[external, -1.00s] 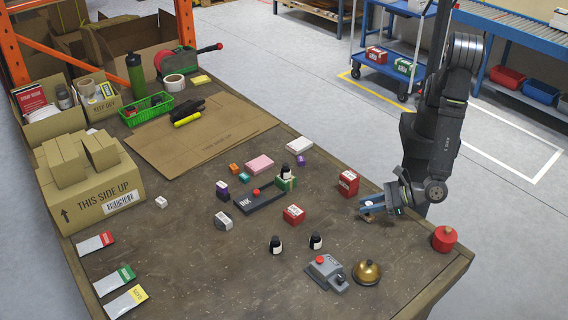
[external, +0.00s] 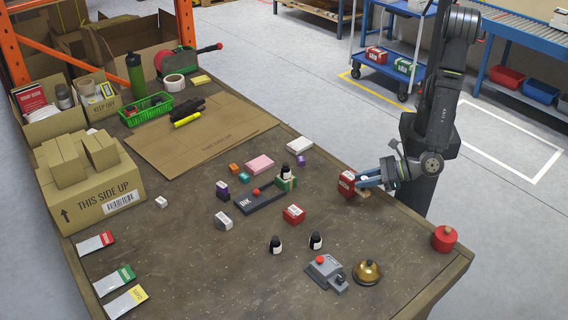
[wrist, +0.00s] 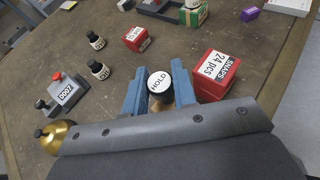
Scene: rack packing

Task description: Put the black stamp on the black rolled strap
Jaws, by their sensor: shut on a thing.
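The black stamp (wrist: 159,83) shows in the wrist view as a round black top with a white HOLD label and a tan part below. It sits between the two blue fingers of my gripper (wrist: 158,88), which are shut on it. In the external view my gripper (external: 368,182) is at the right of the table, close beside a red box (external: 347,183), with a bit of tan under the fingers. I cannot pick out the black rolled strap for sure; a dark bundle (external: 187,106) lies on the flat cardboard at the back.
A grey device with a red button (external: 326,272), a brass bell (external: 367,272) and two black bottles (external: 316,240) stand in front. An INK pad (external: 258,200) and several small boxes fill the middle. A green basket (external: 130,116) stands at the back left. The front left middle is clear.

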